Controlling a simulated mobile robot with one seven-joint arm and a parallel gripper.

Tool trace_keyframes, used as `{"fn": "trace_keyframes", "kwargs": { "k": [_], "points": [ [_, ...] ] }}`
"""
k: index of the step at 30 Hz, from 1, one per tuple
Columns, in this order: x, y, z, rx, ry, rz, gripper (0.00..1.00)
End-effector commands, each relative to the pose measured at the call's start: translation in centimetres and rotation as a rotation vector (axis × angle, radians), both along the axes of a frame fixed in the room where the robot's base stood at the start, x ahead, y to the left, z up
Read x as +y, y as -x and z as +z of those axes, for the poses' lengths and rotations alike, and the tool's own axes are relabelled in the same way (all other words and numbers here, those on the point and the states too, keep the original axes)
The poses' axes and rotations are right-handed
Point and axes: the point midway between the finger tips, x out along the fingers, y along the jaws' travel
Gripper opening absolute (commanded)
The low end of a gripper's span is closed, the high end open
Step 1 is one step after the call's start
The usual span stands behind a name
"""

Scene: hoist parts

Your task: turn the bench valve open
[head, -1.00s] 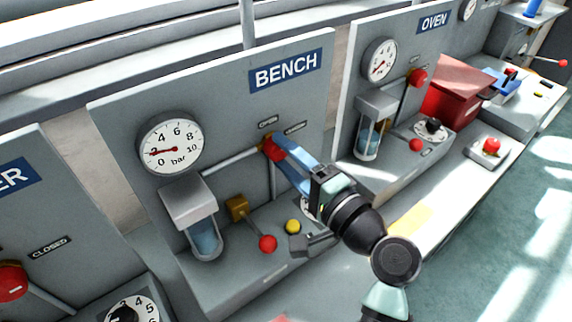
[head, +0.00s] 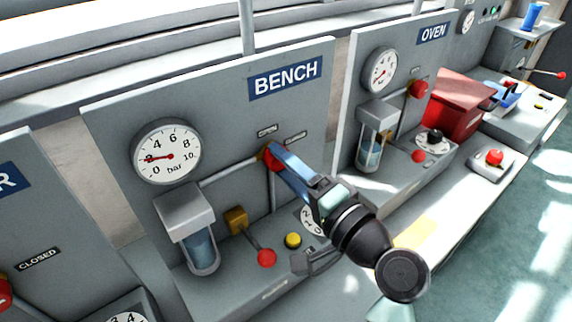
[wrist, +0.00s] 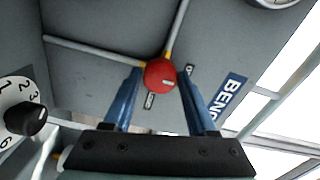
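The bench valve is a red round knob (head: 271,157) on the pipework of the grey BENCH panel (head: 225,110), below small OPEN (head: 267,131) and CLOSED (head: 296,137) labels. In the wrist view the red knob (wrist: 160,75) shows a short pale mark on its face. My gripper (wrist: 160,74) has its two blue fingers apart, one on each side of the knob, with thin gaps seeming to remain. In the head view my gripper (head: 275,152) reaches the knob from the lower right, and its fingers hide part of it. The bench gauge (head: 167,152) shows a red needle pointing left.
Below the valve are a brass fitting with a red-balled lever (head: 266,258), a yellow button (head: 292,240) and a numbered dial (head: 312,218). A filter bowl (head: 200,248) hangs at left. The OVEN panel (head: 400,50) stands right, with its own red knob (head: 418,88).

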Motion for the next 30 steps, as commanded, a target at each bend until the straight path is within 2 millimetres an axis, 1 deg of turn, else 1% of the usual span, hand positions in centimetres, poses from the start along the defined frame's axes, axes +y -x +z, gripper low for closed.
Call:
{"fn": "trace_keyframes", "kwargs": {
  "k": [1,3,4,12,16,20,27,30],
  "points": [
    [0.0,0.0,0.0,0.001,0.000,0.000,0.68],
    [0.0,0.0,0.0,0.001,-0.002,-0.001,0.81],
    [0.0,0.0,0.0,0.001,-0.002,-0.001,0.84],
    [0.0,0.0,0.0,0.001,-0.003,-0.001,0.84],
    [-0.6,0.7,0.0,0.001,-0.004,-0.003,0.84],
    [-1.9,2.5,-0.1,0.001,-0.003,-0.004,0.84],
    [-5.1,6.9,-0.1,0.001,-0.002,-0.006,0.84],
    [-6.2,8.4,-0.1,0.002,-0.002,-0.005,0.84]
  ]
}}
